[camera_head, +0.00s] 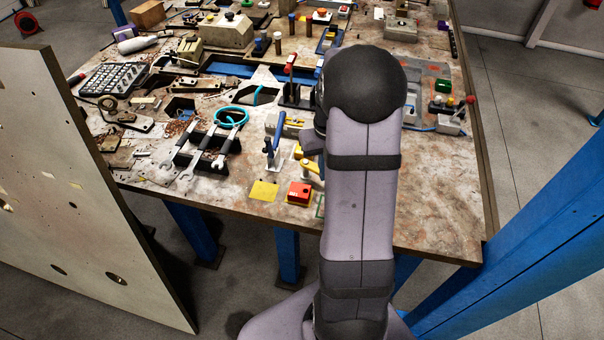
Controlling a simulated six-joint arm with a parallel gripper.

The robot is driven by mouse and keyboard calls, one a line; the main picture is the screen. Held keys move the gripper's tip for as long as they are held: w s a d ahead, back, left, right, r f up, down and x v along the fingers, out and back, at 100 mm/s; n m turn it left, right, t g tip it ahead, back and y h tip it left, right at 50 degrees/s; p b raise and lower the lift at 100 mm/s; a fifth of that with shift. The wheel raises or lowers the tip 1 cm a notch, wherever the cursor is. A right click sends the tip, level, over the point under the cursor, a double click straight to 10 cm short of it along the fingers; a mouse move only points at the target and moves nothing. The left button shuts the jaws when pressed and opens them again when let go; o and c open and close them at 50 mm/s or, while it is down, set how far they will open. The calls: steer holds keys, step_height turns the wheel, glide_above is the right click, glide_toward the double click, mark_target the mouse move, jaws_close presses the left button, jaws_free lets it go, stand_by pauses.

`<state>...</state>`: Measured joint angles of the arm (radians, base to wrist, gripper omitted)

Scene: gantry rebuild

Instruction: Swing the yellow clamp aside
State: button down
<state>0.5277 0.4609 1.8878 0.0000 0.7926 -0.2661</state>
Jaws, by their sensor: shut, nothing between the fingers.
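The yellow clamp (311,158) stands near the front of the workbench. Its yellow lever shows just left of my arm, and part of it seems hidden behind the arm. My gripper (312,143) shows only as a dark grey piece poking out left of my arm, just above the yellow lever. It is shut and empty. Its fingertips are hidden, so I cannot tell whether it touches the clamp.
A blue-handled clamp (274,147) stands close on the left. A red button box (299,193) and a yellow plate (264,191) lie in front. Wrenches on a rack (206,150) lie further left. The bench's front right (445,205) is clear. A tall panel (80,180) stands at the left.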

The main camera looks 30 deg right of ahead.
steer(key=shift+d, duration=0.15)
steer(key=shift+w+d, duration=0.1)
steer(key=shift+d, duration=0.45)
steer(key=shift+d+p, duration=0.1)
steer(key=shift+p, duration=0.2)
steer(key=shift+w+d, duration=0.1)
steer(key=shift+d, duration=0.2)
steer(key=shift+a, duration=0.4)
step_height(320, 180, up, 9)
steer(key=p, duration=0.8)
stand_by(0.7)
